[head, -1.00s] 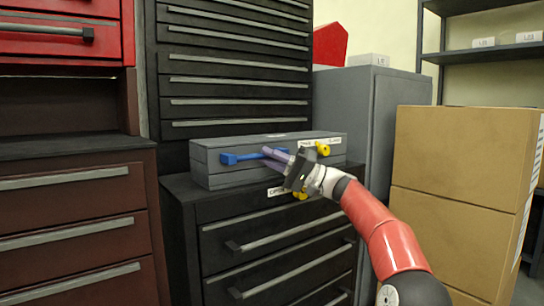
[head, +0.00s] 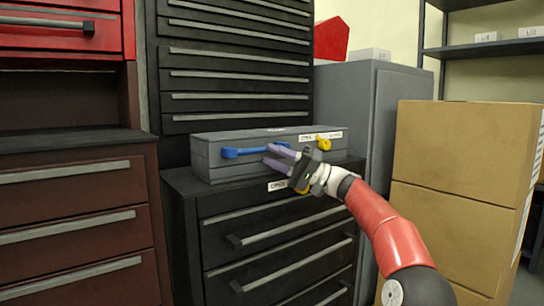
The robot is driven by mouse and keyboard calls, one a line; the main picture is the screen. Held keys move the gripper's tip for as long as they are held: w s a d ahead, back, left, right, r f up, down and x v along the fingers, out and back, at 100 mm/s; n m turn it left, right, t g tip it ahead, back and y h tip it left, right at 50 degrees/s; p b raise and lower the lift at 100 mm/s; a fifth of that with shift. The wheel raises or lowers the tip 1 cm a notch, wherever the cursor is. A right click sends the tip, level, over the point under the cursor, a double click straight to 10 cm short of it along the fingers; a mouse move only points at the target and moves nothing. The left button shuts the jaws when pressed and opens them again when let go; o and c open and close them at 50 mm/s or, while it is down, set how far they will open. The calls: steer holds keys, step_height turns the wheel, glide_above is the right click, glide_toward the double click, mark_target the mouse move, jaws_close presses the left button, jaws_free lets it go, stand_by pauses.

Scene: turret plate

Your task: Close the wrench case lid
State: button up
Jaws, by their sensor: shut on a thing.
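The wrench case (head: 225,170) is a long grey box on top of the black drawer cabinet. Its lid (head: 250,134) looks down and level on the body, though I cannot tell whether it is fully seated. A blue handle (head: 240,152) runs along the front, and a yellow latch (head: 323,144) sits near the right end by white labels. My gripper (head: 270,155) is at the right part of the blue handle, its pale purple fingers shut on it. The fingers and gripper body hide the handle's right end and part of the case front.
The black drawer cabinet (head: 270,225) under the case has protruding drawer pulls. A black drawer stack (head: 235,85) rises behind it. A grey cabinet (head: 345,105) and cardboard boxes (head: 465,150) stand at the right. A brown drawer unit (head: 75,225) is at the left.

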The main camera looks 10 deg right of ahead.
steer(key=w+v, duration=0.1)
steer(key=v, duration=0.5)
steer(key=shift+s+d+f, duration=0.2)
steer(key=shift+s+d, duration=0.2)
steer(key=shift+s, duration=0.05)
steer(key=s+a+f+m+g+h+p, duration=0.1)
steer(key=s+a+f+h+p, duration=0.15)
steer(key=s+a+h, duration=0.45)
steer(key=s+a+f+m+h+p, duration=0.1)
steer(key=s+a+f+h+p, duration=0.15)
steer(key=s+a, duration=0.4)
steer(key=s+d+f+t+h+p, duration=0.1)
steer(key=s+d+f+h+p, duration=0.1)
steer(key=s, duration=0.7)
steer(key=s+d+f+h+p, duration=0.2)
steer(key=s+d+f+h, duration=0.3)
steer(key=s, duration=0.4)
steer(key=s+d+f+m+t+h+p, duration=0.1)
steer(key=s+d+f+h, duration=0.3)
steer(key=s, duration=0.5)
steer(key=shift+d+t+h+p, duration=0.3)
steer(key=shift+d+h+p, duration=0.55)
steer(key=shift+d, duration=0.35)
